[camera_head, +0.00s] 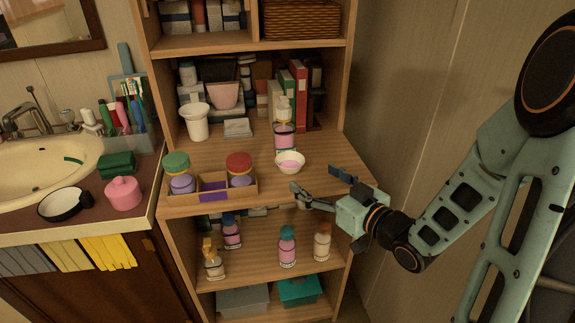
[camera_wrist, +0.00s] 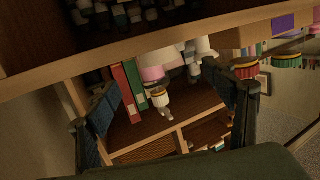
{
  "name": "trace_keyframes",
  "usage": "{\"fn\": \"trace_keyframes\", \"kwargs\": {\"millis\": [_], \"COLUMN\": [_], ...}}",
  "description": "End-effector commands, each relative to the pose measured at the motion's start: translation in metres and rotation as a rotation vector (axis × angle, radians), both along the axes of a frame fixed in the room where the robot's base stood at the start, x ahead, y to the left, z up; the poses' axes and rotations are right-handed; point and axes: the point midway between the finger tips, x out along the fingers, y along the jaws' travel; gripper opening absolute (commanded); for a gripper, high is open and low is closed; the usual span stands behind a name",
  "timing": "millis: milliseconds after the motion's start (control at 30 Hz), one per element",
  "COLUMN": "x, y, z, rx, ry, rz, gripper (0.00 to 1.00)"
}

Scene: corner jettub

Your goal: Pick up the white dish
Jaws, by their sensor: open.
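A small white dish (camera_head: 290,167) with pink contents sits on the middle shelf, just in front of a pink bottle with a pale top (camera_head: 284,135). My gripper (camera_head: 318,186) is open and empty at the front right of this shelf. Its fingers point left, to the right of and nearer than the dish, and do not touch it. In the wrist view the two fingers of my gripper (camera_wrist: 170,112) stand wide apart at left and right. I cannot clearly make out the dish there among the tilted shelf items.
Left of the dish, a wooden tray (camera_head: 215,195) holds jars. A white cup (camera_head: 195,123) and a red book (camera_head: 300,95) stand behind. Several bottles, one teal-capped (camera_head: 287,247), stand on the shelf below. The shelf top (camera_head: 340,188) right of the dish is clear.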

Motion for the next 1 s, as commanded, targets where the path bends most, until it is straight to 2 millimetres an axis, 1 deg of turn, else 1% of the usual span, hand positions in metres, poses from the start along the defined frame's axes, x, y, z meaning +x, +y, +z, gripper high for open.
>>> {"fn": "trace_keyframes", "kwargs": {"millis": [33, 200, 433, 600, 700, 800, 1000], "x": [0.006, 0.027, 0.042, 0.063, 0.073, 0.077, 0.078], "y": [0.007, 0.022, 0.033, 0.049, 0.056, 0.059, 0.059], "z": [-0.002, -0.006, -0.007, -0.009, -0.011, -0.011, -0.010], "rx": [0.000, -0.002, -0.003, -0.002, -0.002, -0.003, -0.003], "ry": [-0.002, -0.002, -0.002, -0.003, -0.002, -0.001, -0.001], "rz": [0.005, 0.002, 0.001, 0.001, 0.001, -0.001, -0.002], "gripper": [0.76, 0.76, 0.76, 0.76, 0.76, 0.76, 0.76]}}
